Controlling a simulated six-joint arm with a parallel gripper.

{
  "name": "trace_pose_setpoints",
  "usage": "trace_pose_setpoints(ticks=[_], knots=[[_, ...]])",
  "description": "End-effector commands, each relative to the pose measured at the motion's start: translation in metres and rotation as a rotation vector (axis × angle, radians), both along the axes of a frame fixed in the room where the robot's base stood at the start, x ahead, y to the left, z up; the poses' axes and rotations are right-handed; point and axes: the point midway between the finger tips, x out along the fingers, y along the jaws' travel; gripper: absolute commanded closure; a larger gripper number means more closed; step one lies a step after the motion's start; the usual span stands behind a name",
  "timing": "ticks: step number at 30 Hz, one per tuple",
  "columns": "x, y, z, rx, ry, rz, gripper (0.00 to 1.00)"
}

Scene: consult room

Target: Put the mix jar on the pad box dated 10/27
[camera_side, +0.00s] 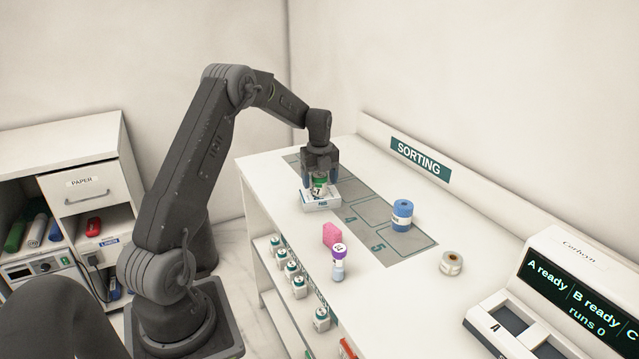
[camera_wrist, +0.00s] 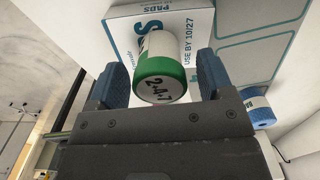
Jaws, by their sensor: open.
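The mix jar is white with a green lid marked "2-4-7" (camera_wrist: 160,80). In the side view the jar (camera_side: 319,183) appears to stand upright on the white pad box (camera_side: 321,203). In the wrist view the pad box (camera_wrist: 118,28) reads "PADS" and "USE BY 10/27". My gripper (camera_wrist: 163,72) is open, with one blue finger on each side of the jar; a gap shows at least on the right side. In the side view my gripper (camera_side: 320,178) is directly over the box and partly hides the jar.
A blue roll (camera_side: 402,215), a pink block (camera_side: 331,235), a purple-capped item (camera_side: 339,262) and a tape roll (camera_side: 451,263) stand on the counter. Numbered grey slots (camera_side: 368,211) run along it. A machine with a screen (camera_side: 570,300) is at the right. Several small jars sit on a shelf below.

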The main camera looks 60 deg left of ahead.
Motion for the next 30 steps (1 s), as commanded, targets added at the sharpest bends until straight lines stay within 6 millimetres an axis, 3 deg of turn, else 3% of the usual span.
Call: trace_pose_setpoints(ticks=[12, 20, 23, 25, 30], knots=[[0.0, 0.0, 0.085, 0.002, -0.002, 0.0, 0.26], [0.0, -0.004, 0.11, 0.002, -0.003, 0.009, 0.26], [0.0, -0.023, 0.126, 0.014, -0.022, 0.071, 0.26], [-0.002, -0.049, 0.143, 0.026, -0.047, 0.16, 0.26], [-0.027, -0.136, 0.186, 0.035, -0.146, 0.476, 0.26]])
